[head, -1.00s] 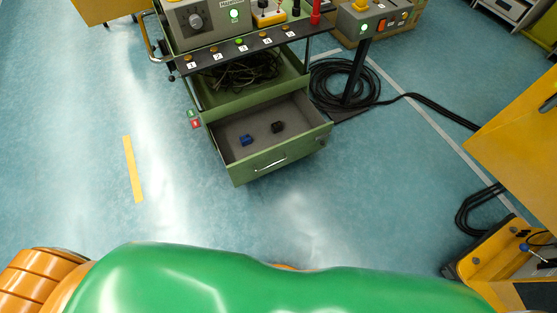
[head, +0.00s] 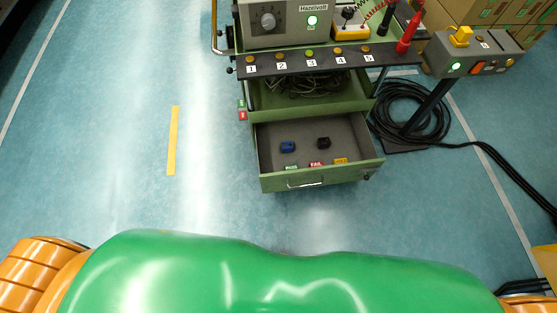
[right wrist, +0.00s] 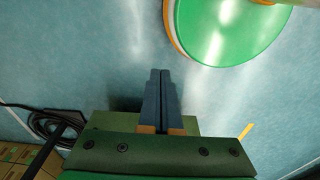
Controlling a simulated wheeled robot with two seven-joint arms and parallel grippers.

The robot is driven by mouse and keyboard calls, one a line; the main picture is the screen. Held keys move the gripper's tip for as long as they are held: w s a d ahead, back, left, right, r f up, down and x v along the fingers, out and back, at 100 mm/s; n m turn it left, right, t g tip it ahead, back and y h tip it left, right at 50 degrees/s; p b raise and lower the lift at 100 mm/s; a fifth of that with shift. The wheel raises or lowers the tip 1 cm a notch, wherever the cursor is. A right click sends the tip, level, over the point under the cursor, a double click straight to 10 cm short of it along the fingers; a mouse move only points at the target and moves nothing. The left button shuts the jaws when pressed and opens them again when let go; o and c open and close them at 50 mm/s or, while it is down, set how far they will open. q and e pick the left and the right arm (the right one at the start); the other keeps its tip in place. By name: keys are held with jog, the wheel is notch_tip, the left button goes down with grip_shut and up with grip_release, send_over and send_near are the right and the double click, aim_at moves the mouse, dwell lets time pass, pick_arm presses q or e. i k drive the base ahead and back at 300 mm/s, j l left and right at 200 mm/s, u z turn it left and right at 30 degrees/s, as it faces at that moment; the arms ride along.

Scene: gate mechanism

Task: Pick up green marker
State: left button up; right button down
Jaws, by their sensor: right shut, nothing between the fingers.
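A small green marker (head: 291,168) with faint lettering shows at the inside front edge of the open drawer (head: 268,178). It stands in a row with a red marker (head: 316,164) and a yellow marker (head: 341,161). Another small green tag (head: 241,104) sits above a red tag on the left side of the cart. My right gripper (right wrist: 160,72) shows in the right wrist view, its dark fingers together and empty over bare floor, away from the drawer. My left gripper is in neither current view.
A blue piece (head: 288,147) and a black piece (head: 323,143) lie in the drawer. The green cart carries a grey instrument (head: 290,22) and a numbered strip (head: 310,60). Coiled black cable (head: 418,125) lies right of it by a post. Floor in front is clear.

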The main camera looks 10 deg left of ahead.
aim_at(295, 166)
jog(key=i+j, duration=0.15)
jog(key=i, duration=0.3)
jog(key=i+j, duration=0.15)
jog(key=i, duration=0.3)
